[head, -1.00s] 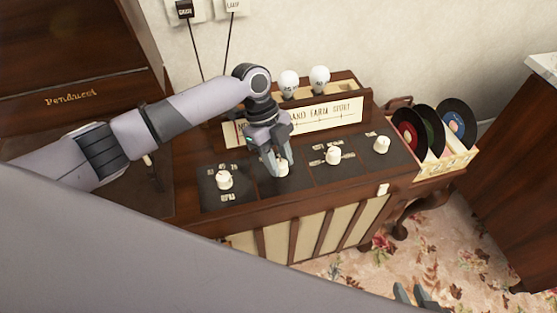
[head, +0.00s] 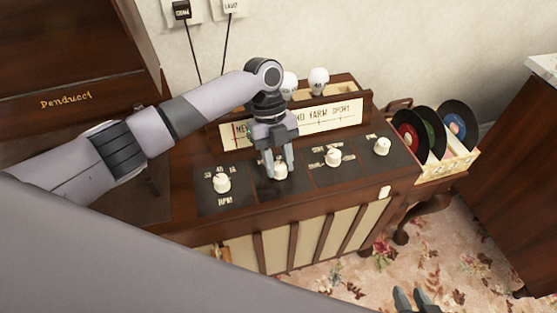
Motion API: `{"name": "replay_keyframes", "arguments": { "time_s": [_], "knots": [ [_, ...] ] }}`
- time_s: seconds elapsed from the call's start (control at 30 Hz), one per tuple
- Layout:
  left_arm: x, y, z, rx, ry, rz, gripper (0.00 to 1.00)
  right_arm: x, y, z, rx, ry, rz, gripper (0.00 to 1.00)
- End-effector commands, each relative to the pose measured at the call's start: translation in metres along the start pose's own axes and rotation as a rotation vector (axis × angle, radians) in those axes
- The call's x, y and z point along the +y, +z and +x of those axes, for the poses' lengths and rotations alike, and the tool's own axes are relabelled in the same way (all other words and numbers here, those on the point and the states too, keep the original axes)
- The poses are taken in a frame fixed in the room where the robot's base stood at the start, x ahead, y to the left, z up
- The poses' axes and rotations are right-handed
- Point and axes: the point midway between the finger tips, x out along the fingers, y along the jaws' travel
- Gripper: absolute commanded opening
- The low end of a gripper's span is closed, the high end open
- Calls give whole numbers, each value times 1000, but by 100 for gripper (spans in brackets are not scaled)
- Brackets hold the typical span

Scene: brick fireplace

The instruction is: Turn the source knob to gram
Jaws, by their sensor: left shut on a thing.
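A console has a dark panel with a row of white knobs. The leftmost knob (head: 222,184) is labelled RPM. My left gripper (head: 280,172) points down at the second knob (head: 281,173) and is shut on it, a finger on each side. The gripper hides part of this knob and the lettering around it, so I cannot read whether it is the source knob or where it points. A third knob (head: 333,157) has small labels too blurred to read. The rightmost knob is (head: 381,146). My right gripper (head: 413,297) shows only its fingertips at the bottom edge; their gap is unclear.
A lit dial strip (head: 330,116) and white bulbs (head: 318,81) stand behind the panel. A crate of records (head: 460,165) is at the right. A dark wooden cabinet (head: 80,60) stands at the left. My own large grey arm part covers the lower left.

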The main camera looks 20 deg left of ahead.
Motion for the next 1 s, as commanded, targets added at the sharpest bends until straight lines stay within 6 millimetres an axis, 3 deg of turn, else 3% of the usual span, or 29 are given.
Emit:
{"name": "replay_keyframes", "arguments": {
  "time_s": [0.17, 0.2, 0.27, 0.63, 1.0],
  "knots": [
    [0, 0, -1, -2, 0, 1, 4, 0, 1, 0, -2, 1, 0, 35],
    [0, 0, -1, -2, 0, 0, 41, 0, 1, 0, -2, 1, 0, 35],
    [0, 0, -1, -2, 0, 0, 60, 0, 2, 0, -3, 1, 0, 35],
    [0, 0, -6, -2, -2, -1, 60, -1, 2, 1, -3, 2, 6, 35],
    [0, 0, -62, -3, -2, -1, 60, -1, 0, 0, -1, 2, 8, 35]
  ]
}}
